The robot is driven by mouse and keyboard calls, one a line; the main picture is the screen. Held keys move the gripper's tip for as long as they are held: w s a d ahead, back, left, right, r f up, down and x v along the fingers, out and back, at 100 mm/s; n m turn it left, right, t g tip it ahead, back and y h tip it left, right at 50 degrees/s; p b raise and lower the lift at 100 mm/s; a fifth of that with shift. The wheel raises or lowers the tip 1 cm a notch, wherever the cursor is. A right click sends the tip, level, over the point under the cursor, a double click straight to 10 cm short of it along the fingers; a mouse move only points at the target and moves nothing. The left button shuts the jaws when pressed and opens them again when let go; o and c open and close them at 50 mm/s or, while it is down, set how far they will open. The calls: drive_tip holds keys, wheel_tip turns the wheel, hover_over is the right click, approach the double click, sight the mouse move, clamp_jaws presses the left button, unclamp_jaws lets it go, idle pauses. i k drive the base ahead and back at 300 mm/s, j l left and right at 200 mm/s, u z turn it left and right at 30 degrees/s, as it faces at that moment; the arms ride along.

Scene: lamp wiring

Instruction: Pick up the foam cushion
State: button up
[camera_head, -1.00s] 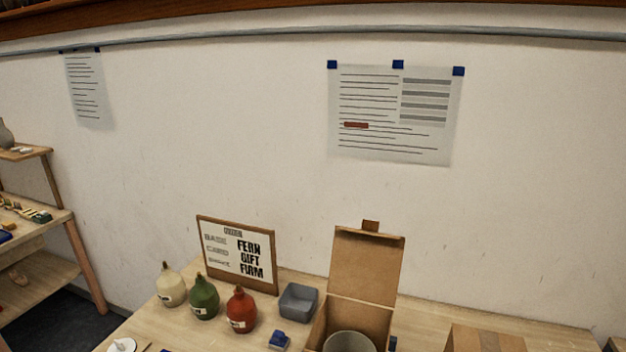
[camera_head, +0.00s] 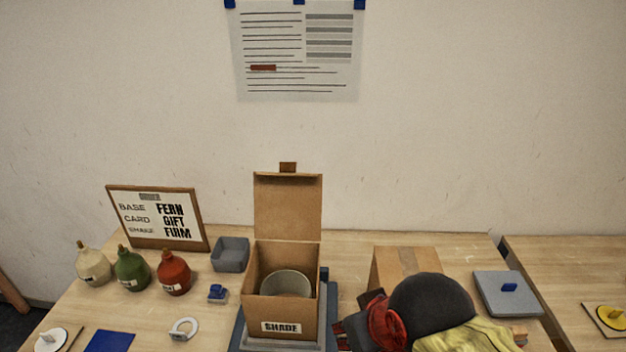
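I cannot make out a foam cushion for certain. A grey square slab (camera_head: 490,298) with a small blue piece on top lies flat at the right of the table, and I cannot tell whether it is foam. An open cardboard box (camera_head: 262,303) labelled SHADE stands in the middle with its lid up. A pale round shade (camera_head: 287,283) sits inside it and hides the box's floor. My gripper is not in view.
A heap with a dark dome (camera_head: 432,309), red and yellow parts lies front right, before a closed carton (camera_head: 405,261). White, green and red bottles, a sign (camera_head: 156,218) and a grey bin (camera_head: 230,254) stand left. A second table (camera_head: 565,262) is at right.

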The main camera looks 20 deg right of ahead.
sight(503, 292)
drive_tip(key=z, duration=1.95)
drive_tip(key=u, duration=2.1)
drive_tip(key=i+j+z, duration=0.2)
drive_tip(key=j, duration=0.15)
drive_tip(key=j+z, duration=0.3)
drive_tip(key=z, duration=1.85)
